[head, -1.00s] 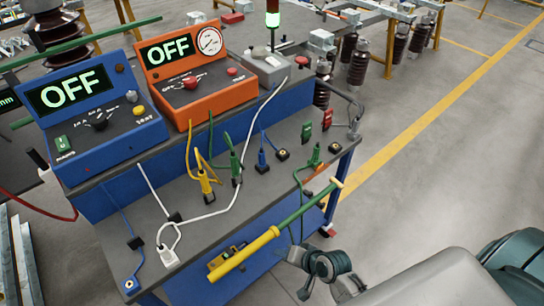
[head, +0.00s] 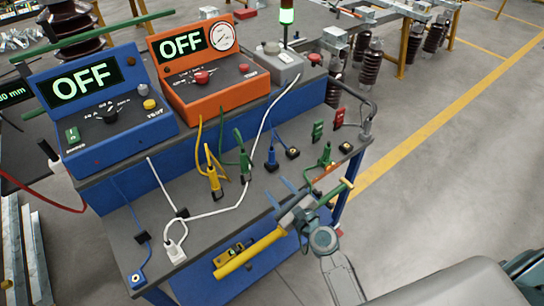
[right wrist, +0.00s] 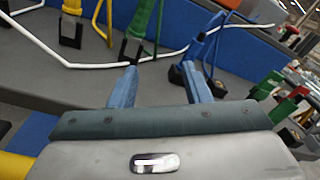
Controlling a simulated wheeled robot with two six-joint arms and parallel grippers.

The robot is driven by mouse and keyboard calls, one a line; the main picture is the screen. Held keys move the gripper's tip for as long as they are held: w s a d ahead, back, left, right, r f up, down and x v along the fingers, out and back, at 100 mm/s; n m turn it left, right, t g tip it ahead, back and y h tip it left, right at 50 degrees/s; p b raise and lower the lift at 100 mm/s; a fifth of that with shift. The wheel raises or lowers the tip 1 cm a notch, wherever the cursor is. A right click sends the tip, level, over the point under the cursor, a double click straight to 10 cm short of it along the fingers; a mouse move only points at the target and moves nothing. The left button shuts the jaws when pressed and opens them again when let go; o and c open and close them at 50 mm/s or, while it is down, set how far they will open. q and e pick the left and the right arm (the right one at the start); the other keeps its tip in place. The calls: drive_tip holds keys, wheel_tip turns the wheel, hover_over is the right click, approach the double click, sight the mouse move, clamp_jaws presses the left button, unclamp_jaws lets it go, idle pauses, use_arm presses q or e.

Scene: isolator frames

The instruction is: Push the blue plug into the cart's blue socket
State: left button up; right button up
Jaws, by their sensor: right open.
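The blue plug (head: 272,160) stands upright on the cart's grey top, right of the green plug. In the right wrist view the blue plug (right wrist: 196,50) rises just beyond the right fingertip, with its dark base partly behind that finger. A blue socket-like piece (head: 138,279) with a pale round centre sits at the cart top's front left corner. A dark square socket (head: 292,152) is beside the plug. My right gripper (head: 280,191) is open and empty over the cart's front edge, short of the plug. My left gripper is out of view.
A yellow plug (head: 214,182) and a green plug (head: 244,163) stand left of the blue one. A white cable (head: 232,205) crosses the top. Blue and orange control boxes (head: 202,75) stand behind.

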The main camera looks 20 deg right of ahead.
sight(273, 160)
drive_tip(key=w+m+h, duration=0.1)
drive_tip(key=m, duration=0.1)
drive_tip(key=w+d+f+m+h, duration=0.1)
drive_tip(key=m, duration=0.2)
drive_tip(key=w+d+m+t+h, duration=0.1)
drive_tip(key=m, duration=0.1)
drive_tip(key=shift+w+d+f+m+h, duration=0.15)
drive_tip(key=shift+d+f+m+h, duration=0.05)
drive_tip(key=shift+d+m+h, duration=0.1)
drive_tip(key=w, duration=0.4)
drive_tip(key=shift+w+a, duration=0.15)
drive_tip(key=shift+w, duration=0.2)
drive_tip(key=w, duration=0.6)
drive_tip(key=shift+a+f, duration=0.1)
drive_tip(key=shift+f, duration=0.05)
drive_tip(key=shift+s, duration=0.15)
drive_tip(key=shift+c, duration=0.8)
clamp_jaws()
